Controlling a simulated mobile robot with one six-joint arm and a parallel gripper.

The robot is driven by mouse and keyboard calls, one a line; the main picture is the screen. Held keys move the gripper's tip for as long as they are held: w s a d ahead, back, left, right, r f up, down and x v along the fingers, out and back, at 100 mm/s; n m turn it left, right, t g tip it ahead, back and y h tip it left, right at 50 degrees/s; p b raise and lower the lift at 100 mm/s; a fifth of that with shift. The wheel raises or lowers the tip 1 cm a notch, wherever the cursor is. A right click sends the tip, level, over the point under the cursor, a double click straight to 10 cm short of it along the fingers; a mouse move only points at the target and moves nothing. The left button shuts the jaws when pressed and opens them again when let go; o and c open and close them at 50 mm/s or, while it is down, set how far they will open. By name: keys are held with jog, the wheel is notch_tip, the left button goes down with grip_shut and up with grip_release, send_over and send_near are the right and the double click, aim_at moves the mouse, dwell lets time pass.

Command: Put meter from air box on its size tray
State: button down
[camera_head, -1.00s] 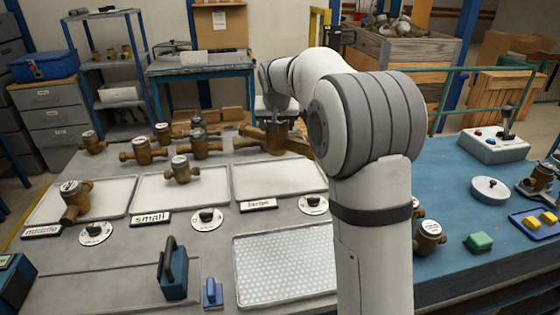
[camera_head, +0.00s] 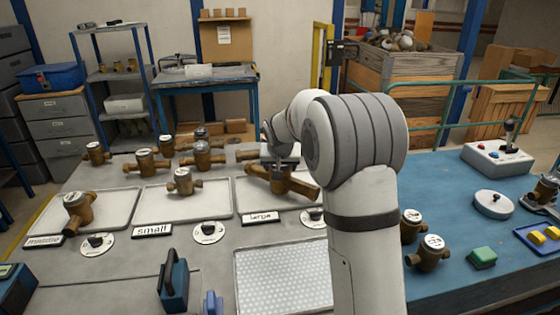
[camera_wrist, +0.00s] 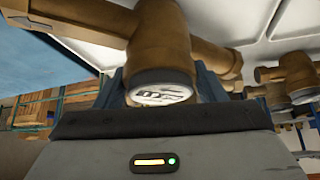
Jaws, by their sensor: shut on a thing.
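My gripper (camera_head: 281,165) is shut on a large brass meter (camera_head: 283,183). The meter is over the tray labelled large (camera_head: 248,198), and I cannot tell whether it touches the tray. In the wrist view the meter (camera_wrist: 160,40) sits between the fingers, with its round white dial facing the camera. The small tray (camera_head: 156,207) holds one brass meter (camera_head: 184,182). The left tray, whose label seems to read middle (camera_head: 112,213), holds another meter (camera_head: 79,211). My arm hides the right part of the large tray.
Several brass meters (camera_head: 146,161) stand behind the trays. On the blue table at right are two meters (camera_head: 427,252), a green block (camera_head: 482,258) and a joystick box (camera_head: 497,158).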

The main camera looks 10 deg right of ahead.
jog(key=shift+r, duration=0.15)
jog(key=shift+c, duration=1.5)
grip_release()
jog(key=shift+s, duration=0.1)
jog(key=v, duration=1.2)
jog(key=s+f+g, duration=0.1)
jog(key=s+f, duration=0.2)
jog(key=s, duration=0.8)
jog(key=s+f+n+g, duration=0.1)
jog(key=s+f, duration=0.2)
jog(key=s, duration=0.9)
jog(key=s+d+f+n+g+y, duration=0.1)
jog(key=s+f, duration=0.3)
jog(key=s, duration=0.7)
jog(key=shift+s+g+b, duration=0.2)
jog(key=shift+g+b, duration=0.1)
jog(key=shift+g, duration=0.2)
